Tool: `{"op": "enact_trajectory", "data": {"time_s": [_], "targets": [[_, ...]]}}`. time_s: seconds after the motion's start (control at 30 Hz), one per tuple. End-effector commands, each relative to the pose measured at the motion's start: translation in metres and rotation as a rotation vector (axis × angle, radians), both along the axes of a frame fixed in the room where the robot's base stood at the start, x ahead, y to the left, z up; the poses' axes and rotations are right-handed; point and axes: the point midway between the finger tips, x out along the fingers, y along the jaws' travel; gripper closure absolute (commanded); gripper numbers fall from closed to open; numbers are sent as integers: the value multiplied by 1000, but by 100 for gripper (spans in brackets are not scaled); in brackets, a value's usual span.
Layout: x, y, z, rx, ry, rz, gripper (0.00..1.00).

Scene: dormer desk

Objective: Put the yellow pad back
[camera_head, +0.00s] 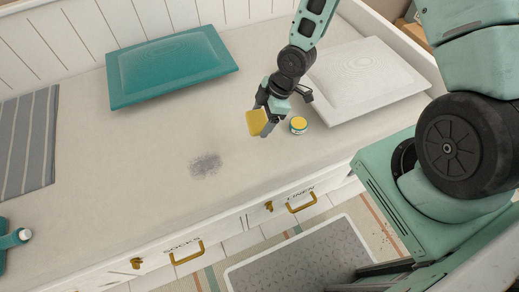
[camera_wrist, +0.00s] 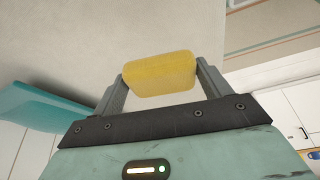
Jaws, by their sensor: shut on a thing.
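The yellow pad (camera_head: 257,122) is a small block held between the fingers of my gripper (camera_head: 266,114), above the desk top. In the wrist view the pad (camera_wrist: 160,75) spans the gap between both fingers of my gripper (camera_wrist: 162,80). My gripper is shut on it. A small teal round tin with a yellow top (camera_head: 298,125) stands on the desk just right of my gripper, apart from the pad.
A grey smudge (camera_head: 205,165) marks the pale desk top (camera_head: 130,190). A teal panel (camera_head: 170,65) lies at the back left and a white panel (camera_head: 362,75) at the right. A striped grey cloth (camera_head: 28,140) lies far left. Drawers labelled SOCKS and LINEN line the front.

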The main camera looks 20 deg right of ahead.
Motion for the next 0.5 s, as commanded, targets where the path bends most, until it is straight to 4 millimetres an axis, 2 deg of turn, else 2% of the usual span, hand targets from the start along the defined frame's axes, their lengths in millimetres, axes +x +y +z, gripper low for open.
{"op": "enact_trajectory", "data": {"time_s": [0.1,0.27,0.5], "targets": [[2,-5,-5,4,-1,113,52],[2,-7,-6,1,2,185,52],[1,-6,-48,1,4,197,52]]}}
